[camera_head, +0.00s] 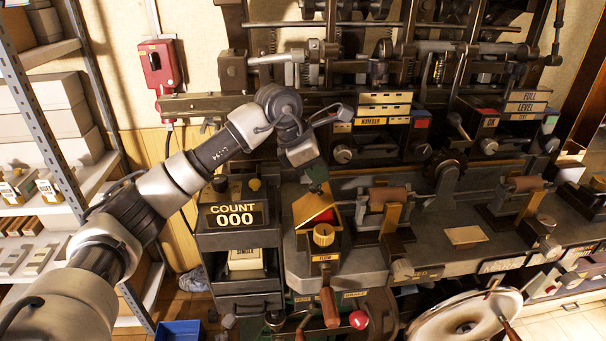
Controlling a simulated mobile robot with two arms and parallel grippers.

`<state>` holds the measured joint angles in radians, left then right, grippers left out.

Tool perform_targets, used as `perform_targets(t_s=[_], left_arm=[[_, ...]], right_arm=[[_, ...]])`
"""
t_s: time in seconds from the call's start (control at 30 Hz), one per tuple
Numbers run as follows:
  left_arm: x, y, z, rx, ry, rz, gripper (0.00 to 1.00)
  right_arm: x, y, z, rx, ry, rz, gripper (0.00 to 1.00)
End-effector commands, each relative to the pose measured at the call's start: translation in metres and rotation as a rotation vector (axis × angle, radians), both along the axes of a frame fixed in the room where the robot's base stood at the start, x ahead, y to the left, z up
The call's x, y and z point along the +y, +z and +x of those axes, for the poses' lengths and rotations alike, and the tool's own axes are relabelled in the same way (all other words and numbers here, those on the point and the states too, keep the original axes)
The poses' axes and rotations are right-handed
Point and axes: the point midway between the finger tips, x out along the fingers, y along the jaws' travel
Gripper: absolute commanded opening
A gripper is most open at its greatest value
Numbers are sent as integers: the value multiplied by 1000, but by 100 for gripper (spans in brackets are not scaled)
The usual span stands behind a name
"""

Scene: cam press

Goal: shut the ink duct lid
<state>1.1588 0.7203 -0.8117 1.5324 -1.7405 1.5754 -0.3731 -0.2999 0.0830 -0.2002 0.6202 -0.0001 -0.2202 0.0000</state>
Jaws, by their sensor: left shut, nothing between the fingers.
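A small box with a wooden, slanted lid (309,206) stands on the grey bench of the press, and it looks like the ink duct. The lid is tilted up, and red (326,218) shows beside and under it. A brass knob (323,234) is on the front of the box. My left gripper (319,186) points down just above and behind the lid's upper edge. It is shut and empty, and I cannot tell whether it touches the lid. My right gripper is not in view.
A COUNT 000 display (236,215) stands left of the box. Rollers on wooden brackets (386,197) stand close on its right. A wooden-handled lever (329,307) and a red ball knob (358,320) are below. A large round disc (465,318) is at the lower right.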

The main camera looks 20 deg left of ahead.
Motion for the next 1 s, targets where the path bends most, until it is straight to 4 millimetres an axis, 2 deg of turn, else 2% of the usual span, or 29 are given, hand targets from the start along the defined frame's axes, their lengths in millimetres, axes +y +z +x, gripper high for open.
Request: perform_targets(t_s=[0.1, 0.4, 1.0], left_arm=[[-10, -9, 6, -1, -1, -1, 0], [-25, -21, 15, -1, -1, -1, 0], [-32, -27, 20, -1, 0, -2, 0]], right_arm=[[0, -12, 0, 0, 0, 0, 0], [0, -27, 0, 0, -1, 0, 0], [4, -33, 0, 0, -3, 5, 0]])
